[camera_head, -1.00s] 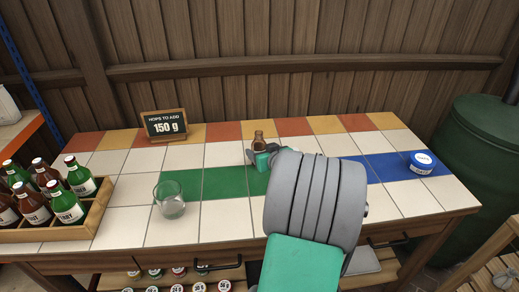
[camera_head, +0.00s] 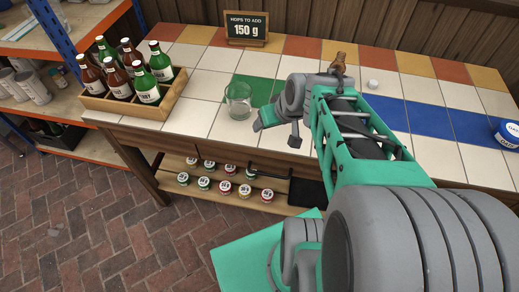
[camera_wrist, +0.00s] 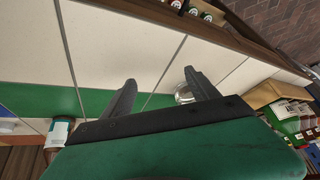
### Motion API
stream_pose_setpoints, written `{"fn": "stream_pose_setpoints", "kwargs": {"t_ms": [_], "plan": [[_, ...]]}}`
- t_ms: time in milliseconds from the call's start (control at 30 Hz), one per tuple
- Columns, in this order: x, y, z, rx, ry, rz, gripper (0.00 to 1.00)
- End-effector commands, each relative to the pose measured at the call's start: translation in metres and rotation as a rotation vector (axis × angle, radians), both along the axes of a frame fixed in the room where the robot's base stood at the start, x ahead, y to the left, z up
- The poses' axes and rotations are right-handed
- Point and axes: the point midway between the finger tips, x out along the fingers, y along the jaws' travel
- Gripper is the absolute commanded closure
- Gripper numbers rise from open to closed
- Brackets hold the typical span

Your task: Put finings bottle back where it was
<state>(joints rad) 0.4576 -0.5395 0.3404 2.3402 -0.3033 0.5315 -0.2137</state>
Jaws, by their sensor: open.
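The small brown bottle (camera_head: 341,58), which looks like the finings bottle, stands toward the back of the tiled table. My arm hides its lower part in the head view. In the wrist view a bottle with a pale label (camera_wrist: 60,130), probably the same one, is at the lower left, partly hidden by my gripper and outside its jaws. My gripper (camera_wrist: 160,80) is open, with nothing seen between its dark fingers. It is over the white and green tiles, to the left of the bottle in the head view.
A clear glass (camera_head: 238,101) stands close to my gripper. A wooden crate (camera_head: 125,104) of bottles is at the table's left. A hops sign (camera_head: 246,29) stands at the back. A small white round thing (camera_head: 373,84) and a blue-and-white tub (camera_head: 507,133) are to the right.

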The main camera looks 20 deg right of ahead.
Motion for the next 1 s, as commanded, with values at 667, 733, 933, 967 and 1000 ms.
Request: {"fn": "stream_pose_setpoints", "kwargs": {"t_ms": [667,733,933,967,1000], "plan": [[-0.084,0.081,0.018,-0.055,0.315,0.022,0.31],[-0.082,0.081,0.042,-0.050,0.309,0.010,0.31],[-0.073,0.082,0.138,-0.052,0.252,0.013,0.31],[-0.072,0.083,0.148,-0.054,0.243,0.018,0.31],[-0.072,0.083,0.148,-0.054,0.243,0.018,0.31]]}}
